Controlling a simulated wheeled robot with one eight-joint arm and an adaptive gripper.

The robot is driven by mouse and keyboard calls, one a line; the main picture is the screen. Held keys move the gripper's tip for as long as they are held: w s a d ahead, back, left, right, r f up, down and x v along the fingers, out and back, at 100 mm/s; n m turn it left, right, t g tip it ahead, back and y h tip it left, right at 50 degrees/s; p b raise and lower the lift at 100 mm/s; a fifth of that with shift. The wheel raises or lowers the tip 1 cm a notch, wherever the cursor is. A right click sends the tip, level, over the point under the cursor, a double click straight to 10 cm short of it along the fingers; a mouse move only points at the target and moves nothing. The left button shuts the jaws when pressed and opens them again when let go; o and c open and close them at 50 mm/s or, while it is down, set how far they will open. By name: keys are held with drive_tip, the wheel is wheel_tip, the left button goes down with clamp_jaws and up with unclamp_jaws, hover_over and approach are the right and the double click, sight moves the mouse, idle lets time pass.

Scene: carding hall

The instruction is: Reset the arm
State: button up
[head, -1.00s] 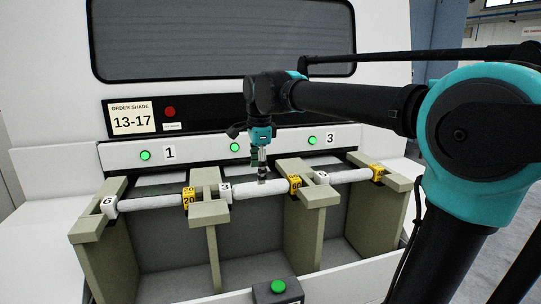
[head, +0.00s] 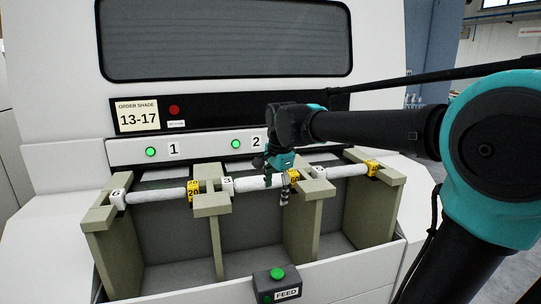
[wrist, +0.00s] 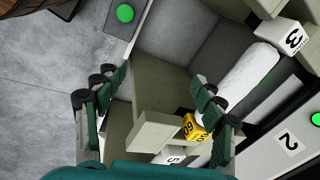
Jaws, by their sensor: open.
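My gripper (head: 277,188) hangs in front of the machine at the right part of the middle white roll (head: 246,183), near its yellow end block marked 60 (head: 294,177). In the wrist view my gripper (wrist: 160,98) is open with fingers wide apart and nothing between the tips. The right finger overlaps the middle roll (wrist: 245,78) and the yellow block (wrist: 194,126) in the picture; I cannot tell whether it touches. The middle roll lies across the supports, its white block marked 3 (wrist: 292,39) at the other end. My upper arm reaches in from the right.
A left roll (head: 157,196) and a right roll (head: 343,171) lie in line on olive supports (head: 211,211). A FEED box with a green button (head: 278,273) stands in front. Behind are the lamp panel (head: 205,149) and the order shade sign 13-17 (head: 137,116). A barrel (wrist: 30,8) and bare floor show in the wrist view.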

drive_tip(key=s+d+f+n, duration=0.6)
drive_tip(key=s+d+f, duration=0.2)
drive_tip(key=f, duration=0.3)
drive_tip(key=s+d+f+n+t, duration=0.1)
drive_tip(key=s+d+f+n, duration=0.4)
drive_tip(key=s+d+f, duration=0.3)
wheel_tip(320, 180, down, 4)
drive_tip(key=shift+s+d+f+n+t+h, duration=0.15)
drive_tip(key=shift+d+n+t+h, duration=0.2)
drive_tip(key=shift+d, duration=0.35)
